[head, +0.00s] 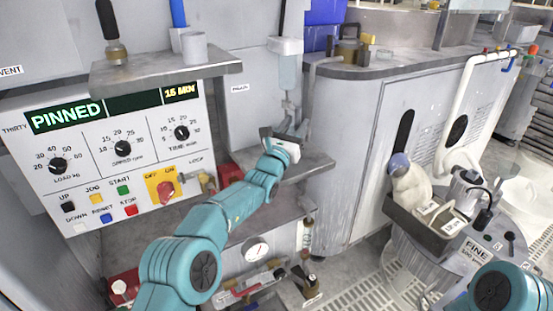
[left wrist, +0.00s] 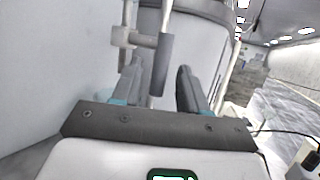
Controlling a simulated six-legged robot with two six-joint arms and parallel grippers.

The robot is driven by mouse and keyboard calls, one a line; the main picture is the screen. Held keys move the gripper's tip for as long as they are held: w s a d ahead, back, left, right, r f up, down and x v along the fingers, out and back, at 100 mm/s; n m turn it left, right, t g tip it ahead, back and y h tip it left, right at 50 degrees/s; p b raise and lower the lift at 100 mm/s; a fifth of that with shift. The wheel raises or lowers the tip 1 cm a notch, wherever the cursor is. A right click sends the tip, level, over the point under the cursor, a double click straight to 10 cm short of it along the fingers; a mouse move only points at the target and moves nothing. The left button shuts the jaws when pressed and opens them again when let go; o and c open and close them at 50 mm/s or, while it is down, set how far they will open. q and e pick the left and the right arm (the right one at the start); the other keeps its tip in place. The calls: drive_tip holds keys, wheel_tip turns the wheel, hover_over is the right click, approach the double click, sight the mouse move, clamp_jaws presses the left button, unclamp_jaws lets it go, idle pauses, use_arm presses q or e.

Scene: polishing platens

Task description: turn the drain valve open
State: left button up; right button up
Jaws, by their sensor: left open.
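A grey valve with a short bar handle, which looks like the drain valve, hangs on a thin vertical pipe in the left wrist view (left wrist: 162,66). In the head view it seems to be the small grey fitting (head: 290,106) under a pale cylinder. My left gripper (head: 284,132) is open at this fitting, above a grey ledge. In the left wrist view its two fingers (left wrist: 158,82) stand apart, with the handle showing between them. Whether they touch it I cannot tell. My right gripper is out of view; only a teal part of that arm shows at lower right.
A control panel (head: 112,135) reading PINNED stands left, under a grey shelf (head: 160,70). A gauge (head: 257,250) and pipework sit low in the middle. A grey cabinet (head: 345,150) is to the right. A tray (head: 425,228) with a white bottle stands farther right.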

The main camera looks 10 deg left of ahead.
use_arm(q)
drive_tip(key=p+v, duration=0.1)
drive_tip(key=v, duration=1.3)
drive_tip(key=shift+s, duration=0.25)
drive_tip(key=shift+a+f, duration=0.1)
drive_tip(key=shift+a, duration=0.05)
